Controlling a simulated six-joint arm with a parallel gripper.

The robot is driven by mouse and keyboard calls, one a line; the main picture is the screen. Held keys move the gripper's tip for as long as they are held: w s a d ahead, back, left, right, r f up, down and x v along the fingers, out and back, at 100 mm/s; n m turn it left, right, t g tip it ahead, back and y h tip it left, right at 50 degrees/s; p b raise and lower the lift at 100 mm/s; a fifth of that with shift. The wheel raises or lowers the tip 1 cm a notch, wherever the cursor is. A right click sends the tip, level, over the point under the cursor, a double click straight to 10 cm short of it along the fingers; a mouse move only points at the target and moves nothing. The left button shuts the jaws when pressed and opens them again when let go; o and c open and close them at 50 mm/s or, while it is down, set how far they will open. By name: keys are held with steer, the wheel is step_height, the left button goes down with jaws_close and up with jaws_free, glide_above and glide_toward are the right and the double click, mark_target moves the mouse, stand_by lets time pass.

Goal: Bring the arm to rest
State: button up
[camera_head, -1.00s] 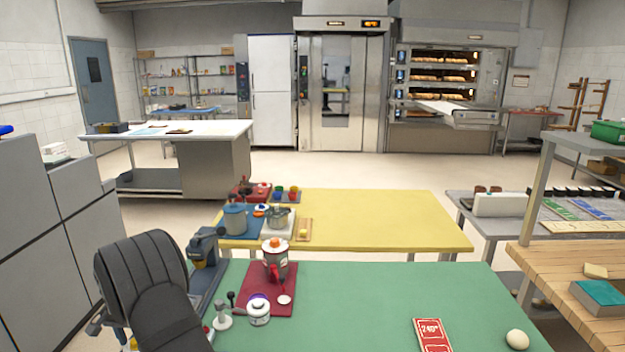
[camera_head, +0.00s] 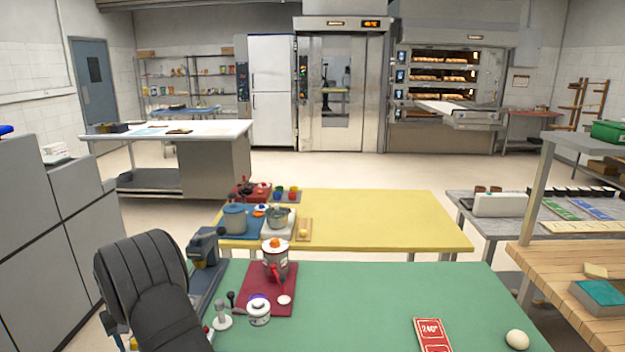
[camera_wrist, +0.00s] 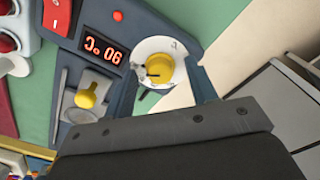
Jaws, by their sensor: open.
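My dark, padded arm (camera_head: 150,285) rises at the lower left of the head view, beside the green table. My gripper (camera_wrist: 163,82) is open and empty in the wrist view, with its dark body across the bottom. Between and beyond its blue-grey fingers is a white dial with a yellow knob (camera_wrist: 159,68). I cannot tell the gap between fingers and knob. The dial is on a dark panel with a red-lit display (camera_wrist: 103,49) and a yellow-tipped lever (camera_wrist: 88,96). The fingertips are not clear in the head view.
A yellow table (camera_head: 390,220) stands behind. The green table's middle is clear.

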steer(key=shift+n, duration=1.2)
